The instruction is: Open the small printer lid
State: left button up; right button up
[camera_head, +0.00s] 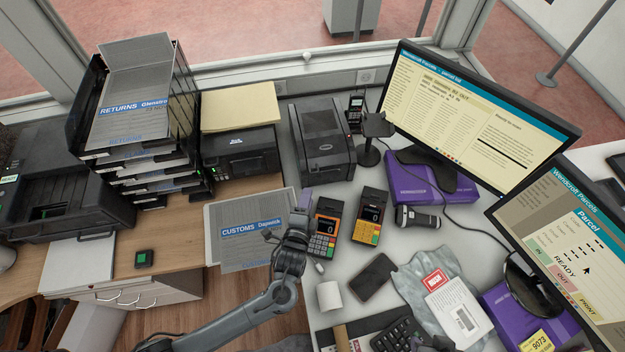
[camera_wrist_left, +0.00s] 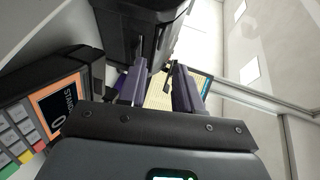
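The small printer (camera_head: 321,135) is a black box on the light counter behind my left gripper. Its top lid looks shut. My left gripper (camera_head: 304,199) is in front of the printer, over the counter beside an orange card terminal, apart from the printer in the head view. In the left wrist view, the two purple-grey fingers (camera_wrist_left: 158,78) stand apart with nothing between them. A dark body that looks like the printer (camera_wrist_left: 128,30) is just beyond the fingertips there. My right gripper is not in view.
An orange card terminal (camera_head: 326,228) is close beside my left gripper, with a second terminal (camera_head: 369,215) to its right. A wider printer (camera_head: 240,153) carrying yellow paper stands left of the small printer. A stand (camera_head: 370,150) and a monitor (camera_head: 470,110) are to the right.

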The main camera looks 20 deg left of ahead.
pick_arm(q)
jog(key=b+x, duration=0.1)
jog(key=x, duration=0.8)
jog(key=shift+b, duration=0.3)
grip_shut()
jog(key=shift+s+f, duration=0.1)
jog(key=shift+f, duration=0.05)
dwell(0.9)
